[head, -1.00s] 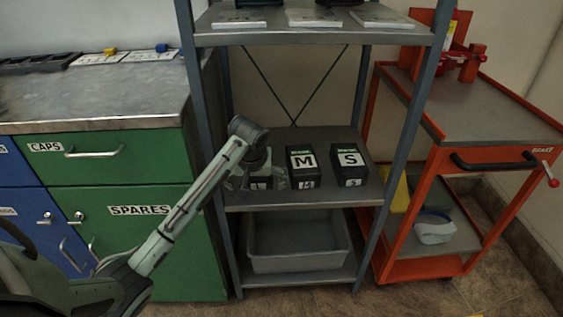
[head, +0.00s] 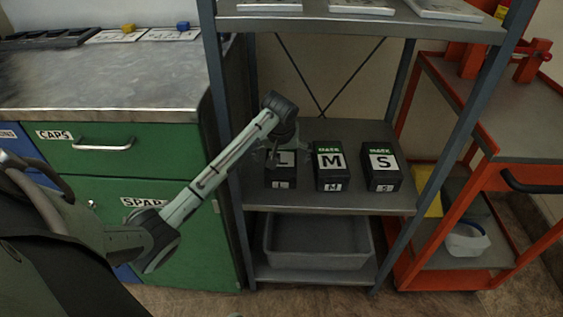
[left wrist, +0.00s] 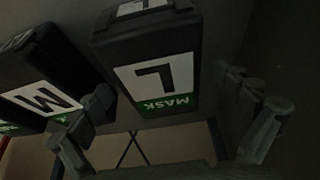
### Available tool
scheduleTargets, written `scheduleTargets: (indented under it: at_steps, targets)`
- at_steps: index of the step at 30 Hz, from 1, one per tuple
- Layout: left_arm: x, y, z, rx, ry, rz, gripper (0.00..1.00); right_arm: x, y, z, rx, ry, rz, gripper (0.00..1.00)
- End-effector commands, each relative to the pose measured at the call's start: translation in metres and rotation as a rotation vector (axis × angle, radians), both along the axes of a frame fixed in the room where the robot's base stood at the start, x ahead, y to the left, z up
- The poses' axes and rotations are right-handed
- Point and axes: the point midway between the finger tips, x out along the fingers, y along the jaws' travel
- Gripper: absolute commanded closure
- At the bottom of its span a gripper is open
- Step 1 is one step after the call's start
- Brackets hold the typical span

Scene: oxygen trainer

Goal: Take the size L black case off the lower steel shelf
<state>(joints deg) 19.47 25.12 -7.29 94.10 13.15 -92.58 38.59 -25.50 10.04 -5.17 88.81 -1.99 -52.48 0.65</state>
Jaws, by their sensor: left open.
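The size L black case (head: 281,173) stands leftmost of three on the lower steel shelf (head: 330,201). Its white L label is partly covered by my left gripper (head: 288,147). In the left wrist view the L case (left wrist: 152,66) appears upside down, with a green MASK band. There my left gripper (left wrist: 172,128) is open, its fingers spread to either side of the L case without closing on it. One finger overlaps the M case (left wrist: 38,85) in that view. My right gripper is not in view.
The M case (head: 330,165) and S case (head: 382,167) stand right of the L case. A grey bin (head: 318,262) sits below. Shelf posts (head: 228,150) flank the opening, and an upper shelf (head: 360,25) is overhead. A red cart (head: 480,180) stands at right, a green cabinet (head: 180,240) at left.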

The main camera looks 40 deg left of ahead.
Motion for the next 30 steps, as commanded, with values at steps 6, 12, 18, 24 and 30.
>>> scheduleTargets:
  at_steps: [6, 12, 18, 24, 30]
  targets:
    - [0.008, 0.005, -0.023, 0.0, 0.001, -0.001, 0.0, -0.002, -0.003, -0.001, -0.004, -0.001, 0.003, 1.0]
    - [0.009, 0.005, -0.024, 0.0, -0.001, -0.001, 0.0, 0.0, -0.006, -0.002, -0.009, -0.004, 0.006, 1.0]
    - [0.009, 0.005, -0.024, 0.0, 0.0, -0.001, 0.2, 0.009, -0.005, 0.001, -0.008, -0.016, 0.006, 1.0]
    - [0.009, 0.005, -0.024, 0.0, 0.0, -0.001, 0.45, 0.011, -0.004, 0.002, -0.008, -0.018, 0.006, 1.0]
    - [0.009, 0.005, -0.024, 0.0, 0.0, -0.001, 0.7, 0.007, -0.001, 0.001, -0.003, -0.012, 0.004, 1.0]
